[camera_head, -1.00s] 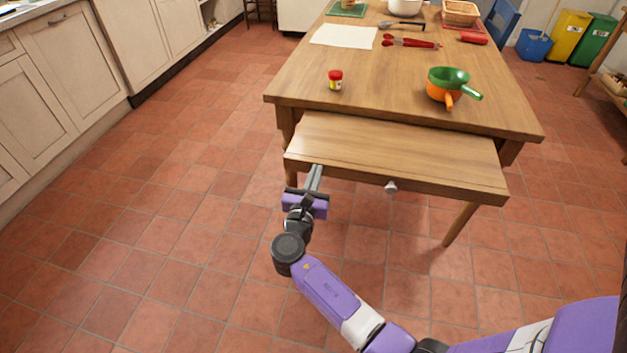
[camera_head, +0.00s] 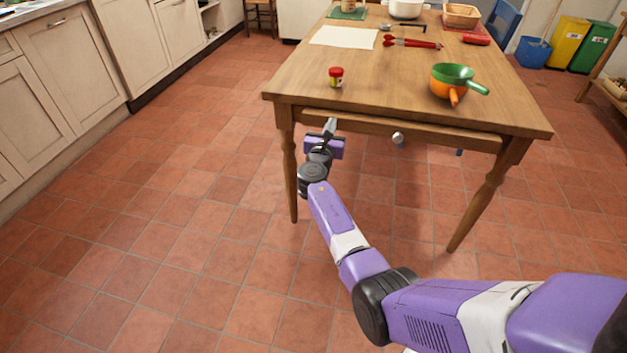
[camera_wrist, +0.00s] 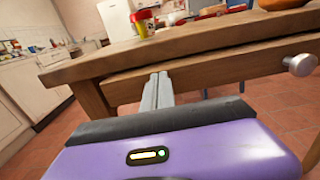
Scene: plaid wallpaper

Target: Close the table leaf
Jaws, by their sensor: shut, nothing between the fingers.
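The wooden table (camera_head: 315,92) stands in front of me. Its leaf (camera_head: 440,138) is pushed in under the tabletop, and only its front edge with a round metal knob (camera_head: 398,138) shows. In the wrist view the leaf's front face (camera_wrist: 215,72) lies just under the tabletop edge, with the knob (camera_wrist: 300,65) at right. My gripper (camera_head: 331,125) is shut and empty, with its fingertips at the left part of the leaf's front. In the wrist view the fingers (camera_wrist: 158,78) point at that front face; I cannot tell whether they touch it.
On the tabletop are a red-lidded jar (camera_head: 336,77), a green pan (camera_head: 454,73) on an orange one (camera_head: 449,91), red tongs (camera_head: 412,43) and a white sheet (camera_head: 344,37). Cabinets (camera_head: 75,65) line the left.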

